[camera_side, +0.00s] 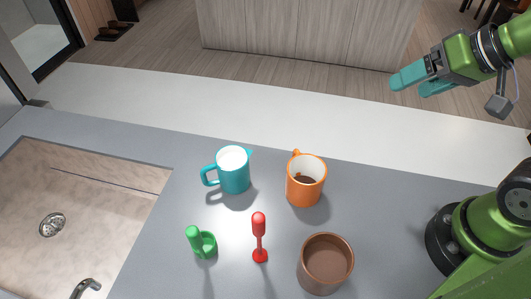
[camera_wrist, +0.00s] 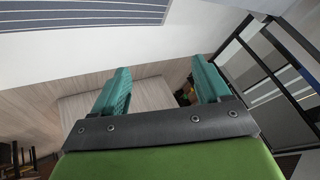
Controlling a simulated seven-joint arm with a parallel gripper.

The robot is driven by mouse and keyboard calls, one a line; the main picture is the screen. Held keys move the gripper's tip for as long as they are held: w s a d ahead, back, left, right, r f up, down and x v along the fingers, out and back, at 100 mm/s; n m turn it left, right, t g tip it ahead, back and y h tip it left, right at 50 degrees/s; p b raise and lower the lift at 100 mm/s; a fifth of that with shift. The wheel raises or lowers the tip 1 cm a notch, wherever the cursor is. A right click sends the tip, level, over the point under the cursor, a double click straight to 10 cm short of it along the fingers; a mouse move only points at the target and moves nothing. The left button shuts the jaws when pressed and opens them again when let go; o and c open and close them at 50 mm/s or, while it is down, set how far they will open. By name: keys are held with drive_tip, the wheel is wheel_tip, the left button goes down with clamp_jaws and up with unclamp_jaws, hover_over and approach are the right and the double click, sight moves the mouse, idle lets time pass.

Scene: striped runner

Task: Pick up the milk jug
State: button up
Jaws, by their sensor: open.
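The milk jug (camera_side: 233,172) appears to be the teal vessel with a white inside, standing upright on the grey counter in the side view. Its handle points left and a small spout points right. My gripper (camera_side: 410,84) is at the upper right, high above and well apart from the jug, with teal fingers pointing left. In the wrist view my gripper (camera_wrist: 162,82) has its two fingers spread with nothing between them. The jug does not show in the wrist view.
An orange mug (camera_side: 306,188) with brown contents stands right of the jug. A brown cup (camera_side: 326,264), a red upright tool (camera_side: 259,235) and a green object (camera_side: 203,243) stand in front. A sink (camera_side: 95,205) lies left. The counter behind the jug is clear.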

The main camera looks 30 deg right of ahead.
drive_tip(key=n+g+h, duration=0.2)
drive_tip(key=g, duration=0.3)
approach(212, 168)
drive_tip(key=f, duration=0.2)
drive_tip(key=w+f, duration=0.1)
drive_tip(key=f, duration=0.4)
drive_tip(key=shift+w+f, duration=0.3)
drive_tip(key=shift+f, duration=0.05)
drive_tip(key=shift+w+a+f, duration=0.1)
drive_tip(key=shift+w+f, duration=0.1)
drive_tip(key=shift+f, duration=0.7)
drive_tip(key=shift+w+f, duration=0.25)
drive_tip(key=shift+f, duration=0.6)
drive_tip(key=shift+w+a+f, duration=0.1)
drive_tip(key=shift+w+f, duration=0.1)
drive_tip(key=shift+f, duration=0.7)
drive_tip(key=shift+c, duration=0.2)
